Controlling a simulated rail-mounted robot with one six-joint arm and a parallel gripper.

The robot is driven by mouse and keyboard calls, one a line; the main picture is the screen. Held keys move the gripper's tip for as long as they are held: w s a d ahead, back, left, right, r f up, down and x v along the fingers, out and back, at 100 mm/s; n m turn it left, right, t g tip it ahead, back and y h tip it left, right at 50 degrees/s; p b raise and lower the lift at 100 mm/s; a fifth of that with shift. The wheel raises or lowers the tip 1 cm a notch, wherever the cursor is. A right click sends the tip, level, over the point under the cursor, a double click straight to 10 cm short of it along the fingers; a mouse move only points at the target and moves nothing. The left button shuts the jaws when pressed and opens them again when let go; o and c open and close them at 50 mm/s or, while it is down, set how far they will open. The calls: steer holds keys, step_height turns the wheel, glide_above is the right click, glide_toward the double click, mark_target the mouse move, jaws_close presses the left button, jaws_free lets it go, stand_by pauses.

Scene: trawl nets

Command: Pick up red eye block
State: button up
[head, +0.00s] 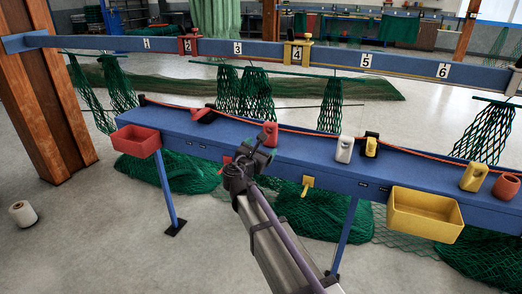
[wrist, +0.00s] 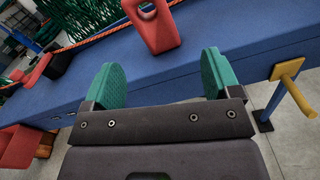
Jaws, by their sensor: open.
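A red eye block (head: 270,137) with a hole near its top stands on the blue bench (head: 225,131), just beyond my gripper (head: 260,155). In the wrist view the same red eye block (wrist: 160,36) is upright at the top middle, ahead of the fingertips and apart from them. My gripper (wrist: 161,78) has its two green finger pads spread wide with nothing between them. A second red block with a hole (head: 506,185) stands at the bench's right end in the head view.
A red piece on a dark holder (head: 202,115) sits to the left on the bench. A white block (head: 344,149) and yellow blocks (head: 472,177) stand to the right. A red bin (head: 136,141), a yellow bin (head: 425,213) and a yellow peg (head: 307,185) project from the front. An orange rope runs along the back.

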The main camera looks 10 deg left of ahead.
mark_target(270, 132)
steer(key=w+n, duration=0.1)
steer(key=w, duration=0.2)
steer(key=w+d+n, duration=0.1)
steer(key=w, duration=0.3)
steer(key=w+d+r+n, duration=0.1)
steer(key=w, duration=0.2)
steer(key=shift+w+d+t+y, duration=0.25)
steer(key=shift+w+t+y, duration=0.05)
steer(key=shift+y, duration=0.1)
steer(key=shift+s, duration=0.1)
steer(key=c, duration=1.1)
